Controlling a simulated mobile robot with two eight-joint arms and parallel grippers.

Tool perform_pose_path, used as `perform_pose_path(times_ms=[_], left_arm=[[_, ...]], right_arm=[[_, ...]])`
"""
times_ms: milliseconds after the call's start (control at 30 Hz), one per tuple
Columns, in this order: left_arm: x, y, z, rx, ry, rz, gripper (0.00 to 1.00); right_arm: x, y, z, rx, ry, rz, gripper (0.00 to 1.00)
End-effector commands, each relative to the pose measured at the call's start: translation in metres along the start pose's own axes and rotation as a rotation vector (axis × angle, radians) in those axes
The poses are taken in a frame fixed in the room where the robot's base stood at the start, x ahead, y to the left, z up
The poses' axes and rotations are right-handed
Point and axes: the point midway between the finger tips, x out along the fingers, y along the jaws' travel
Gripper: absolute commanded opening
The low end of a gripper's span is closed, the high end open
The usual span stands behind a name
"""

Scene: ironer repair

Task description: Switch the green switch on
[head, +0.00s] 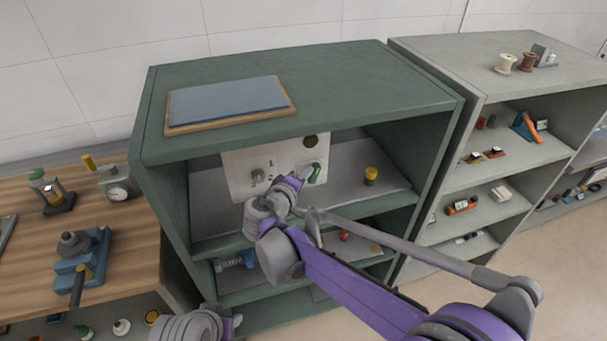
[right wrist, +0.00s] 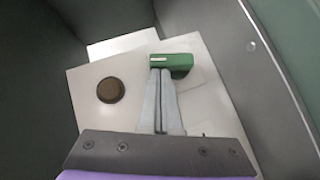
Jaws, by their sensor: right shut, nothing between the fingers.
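The green switch (head: 314,173) is a small green handle on the light panel (head: 240,165) inside the green cabinet. In the right wrist view the green switch (right wrist: 181,65) lies sideways across the panel, with a pale stripe on its left part. My right gripper (head: 299,180) reaches into the cabinet's upper compartment. In the right wrist view its shut, empty fingers (right wrist: 160,72) end at the lower edge of the switch, overlapping it in the picture. I cannot tell whether they touch. Only part of my left arm shows at the bottom of the head view.
The panel also bears a dark round knob (head: 310,141) and a grey switch (head: 258,176). A yellow-topped cylinder (head: 371,175) stands right of the panel. The cabinet's top (head: 330,85) overhangs the compartment, and its side walls are close in the right wrist view.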

Motion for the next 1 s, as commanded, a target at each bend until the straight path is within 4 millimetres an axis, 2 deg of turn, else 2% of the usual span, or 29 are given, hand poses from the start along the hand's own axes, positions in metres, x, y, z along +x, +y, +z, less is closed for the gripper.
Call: perform_pose_path(times_ms=[33,433,1000], left_arm=[[-0.007,0.000,-0.008,0.000,0.007,0.000,0.50],[-0.024,0.000,-0.029,0.000,0.027,0.000,0.50],[-0.020,0.000,-0.024,0.000,0.022,0.000,0.50]], right_arm=[[0.001,0.009,-0.001,0.035,0.000,-0.029,0.00],[0.011,0.019,0.010,0.305,-0.001,-0.299,0.00],[0.029,0.022,0.028,0.670,-0.002,-0.665,0.00]])
